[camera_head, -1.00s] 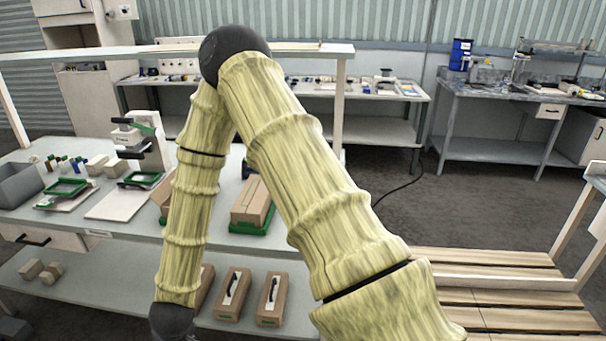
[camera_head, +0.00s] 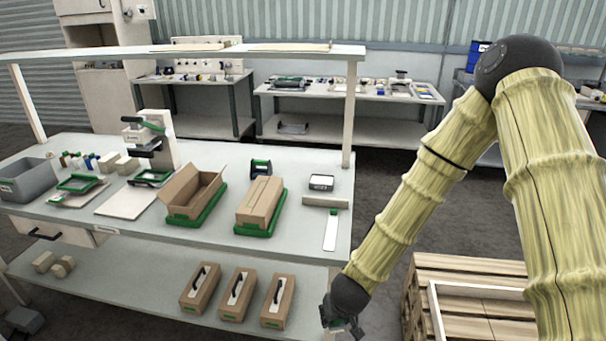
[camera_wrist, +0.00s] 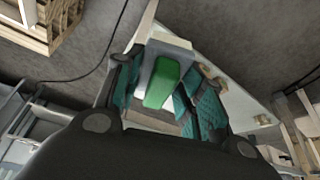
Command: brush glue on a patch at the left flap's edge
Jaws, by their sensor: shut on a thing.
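My gripper (camera_head: 343,318) hangs low at the front right corner of the bench, apart from the boxes. In the wrist view, its teal-padded fingers (camera_wrist: 165,90) are closed around a green and pale grey thing (camera_wrist: 162,82); it may be the brush, but its tip is not clear. An open cardboard box (camera_head: 193,190) with raised flaps sits in a green tray at the bench's middle. A second box (camera_head: 260,202), its top closed, sits in another green tray to its right. No glue patch can be made out on either.
The bench (camera_head: 290,172) also bears a black and white container (camera_head: 321,182), a pale flat tool (camera_head: 331,229), a dark dispenser (camera_head: 260,167) and a grey bin (camera_head: 27,180). A wooden pallet (camera_head: 455,270) stands at right.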

